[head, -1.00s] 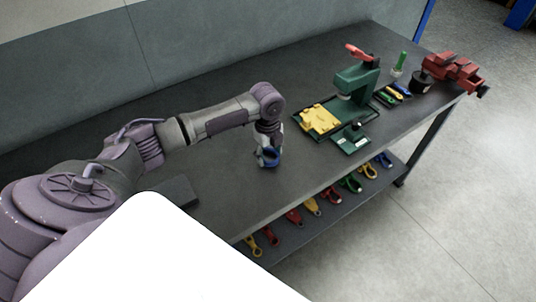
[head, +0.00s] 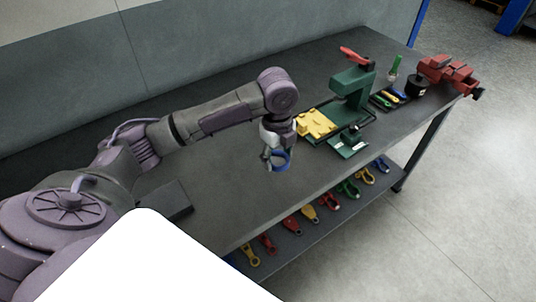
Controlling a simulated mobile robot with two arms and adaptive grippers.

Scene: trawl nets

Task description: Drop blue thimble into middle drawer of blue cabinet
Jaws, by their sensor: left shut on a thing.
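My left gripper (head: 279,158) is in the middle of the head view, pointing down above the dark workbench (head: 220,195). It is shut on the blue thimble (head: 282,160), a small blue ring-like thing at its fingertips. The fingers partly hide the thimble. The thimble appears clear of the bench top, but how far is hard to tell. No blue cabinet or drawer shows in this view. My right gripper is not in view.
A green press (head: 350,87) with a yellow block (head: 318,123) stands right of my gripper. A red vise (head: 450,73) is at the far right end. Several coloured tools (head: 310,212) lie on the lower shelf. A dark flat block (head: 170,197) lies near my left arm.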

